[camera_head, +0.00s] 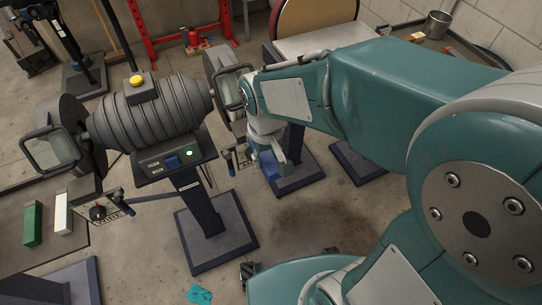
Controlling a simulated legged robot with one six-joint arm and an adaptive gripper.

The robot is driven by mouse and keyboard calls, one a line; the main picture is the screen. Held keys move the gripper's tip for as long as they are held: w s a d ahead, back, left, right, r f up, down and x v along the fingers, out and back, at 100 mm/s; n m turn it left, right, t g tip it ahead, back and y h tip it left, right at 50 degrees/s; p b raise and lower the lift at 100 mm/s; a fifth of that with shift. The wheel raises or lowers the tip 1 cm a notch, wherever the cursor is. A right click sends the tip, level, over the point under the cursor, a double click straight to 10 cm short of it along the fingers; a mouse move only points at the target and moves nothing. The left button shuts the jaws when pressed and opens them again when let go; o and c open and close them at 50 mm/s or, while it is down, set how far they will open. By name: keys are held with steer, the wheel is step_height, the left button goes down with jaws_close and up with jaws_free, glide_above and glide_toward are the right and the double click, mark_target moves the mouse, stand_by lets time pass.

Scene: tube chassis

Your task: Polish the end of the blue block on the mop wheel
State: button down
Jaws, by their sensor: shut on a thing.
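My gripper (262,150) hangs at the end of my teal arm, just right of the polishing machine. It is shut on a blue block (270,166), of which only a small part shows below the fingers. The machine (150,110) has a ribbed grey motor body on a dark pedestal, with a guarded end on each side. The right guard (228,90) is close to my wrist. The mop wheel at that end is mostly hidden by the guard and my arm, so I cannot tell whether the block touches it.
Green (33,223) and white (63,213) bars lie on a bench at left. Another pedestal base (295,177) stands behind my gripper. A teal cloth (199,294) lies on the floor.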

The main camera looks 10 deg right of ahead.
steer(key=shift+w+a+f, duration=0.15)
steer(key=shift+w+a, duration=0.15)
steer(key=shift+w, duration=0.3)
steer(key=shift+w+a+f, duration=0.1)
steer(key=shift+w+a, duration=0.15)
steer(key=shift+w, duration=0.35)
steer(key=shift+w+f, duration=0.15)
steer(key=shift+w, duration=0.6)
steer(key=shift+w+a, duration=0.15)
steer(key=shift+w, duration=0.7)
steer(key=shift+w+a, duration=0.25)
steer(key=shift+w, duration=0.3)
steer(key=shift+w+a, duration=0.25)
steer(key=shift+w, duration=0.25)
steer(key=shift+d, duration=0.1)
steer(key=shift+w, duration=0.5)
stand_by(3.6)
